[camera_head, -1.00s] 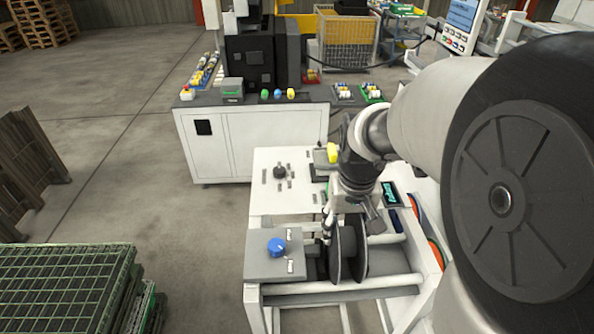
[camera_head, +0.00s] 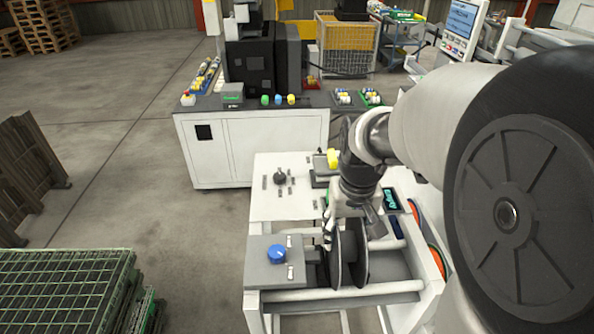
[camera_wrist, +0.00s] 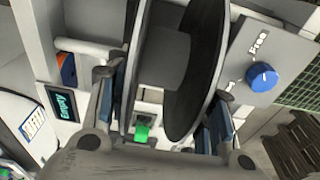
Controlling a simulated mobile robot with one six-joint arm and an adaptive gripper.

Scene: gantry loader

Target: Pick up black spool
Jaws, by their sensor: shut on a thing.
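The black spool (camera_head: 347,262) stands on edge in the white frame at the front of the machine, beside the grey block with the blue knob. In the wrist view the black spool (camera_wrist: 196,75) fills the middle, its two flanges seen nearly edge-on. My gripper (camera_head: 340,222) reaches down on it from above. In the wrist view the fingers of my gripper (camera_wrist: 160,118) lie on either side of the spool, shut on it. The fingertips are partly hidden, and I cannot tell whether the spool is clear of its support.
The blue knob (camera_head: 277,254) sits close left of the spool. White frame bars (camera_head: 385,287) surround it. A small display (camera_head: 391,200) and coloured spools (camera_head: 436,262) are at the right. A green wire crate (camera_head: 62,290) stands at the lower left. Open floor lies between.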

